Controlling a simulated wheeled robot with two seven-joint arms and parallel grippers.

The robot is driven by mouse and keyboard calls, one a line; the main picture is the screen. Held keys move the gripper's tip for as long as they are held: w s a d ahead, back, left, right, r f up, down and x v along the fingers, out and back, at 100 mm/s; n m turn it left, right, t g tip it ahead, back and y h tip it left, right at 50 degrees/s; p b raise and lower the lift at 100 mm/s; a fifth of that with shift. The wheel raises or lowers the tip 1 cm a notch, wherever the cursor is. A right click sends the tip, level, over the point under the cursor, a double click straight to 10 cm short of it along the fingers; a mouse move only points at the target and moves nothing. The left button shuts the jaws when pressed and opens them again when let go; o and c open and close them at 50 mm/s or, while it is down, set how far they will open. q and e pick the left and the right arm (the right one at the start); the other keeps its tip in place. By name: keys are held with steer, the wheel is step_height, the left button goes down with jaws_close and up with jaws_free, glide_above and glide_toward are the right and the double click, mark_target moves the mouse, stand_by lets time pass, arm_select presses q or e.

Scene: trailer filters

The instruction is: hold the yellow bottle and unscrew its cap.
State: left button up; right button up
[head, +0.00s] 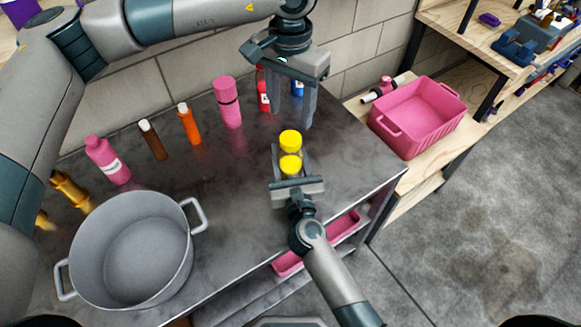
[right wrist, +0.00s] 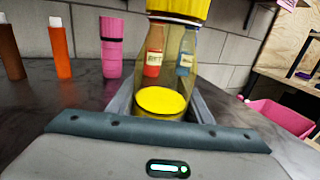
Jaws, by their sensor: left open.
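The yellow bottle is clear, with a yellow cap (head: 290,140) and yellow contents (head: 290,164) low inside. It stands upright near the table's right end. In the right wrist view the bottle (right wrist: 172,65) fills the middle, its cap (right wrist: 180,8) cut by the top edge. My right gripper (head: 289,162) comes from the front, one finger along each side of the bottle, closed on its lower part. My left gripper (head: 290,118) points down with fingers apart and empty, just behind and above the cap, apart from it.
Behind my left gripper are a red bottle (head: 264,95) and a blue bottle (head: 297,88). A pink bottle (head: 228,103), an orange one (head: 189,125) and a brown one (head: 153,140) stand leftward. A grey pot (head: 190,262) is front left. A pink crate (head: 440,112) is at right.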

mark_target(291, 137)
jaws_close()
arm_select(q)
steer(key=shift+m, duration=2.2)
steer(key=shift+f, duration=0.1)
steer(key=shift+f, duration=3.9)
steer(key=c, duration=1.1)
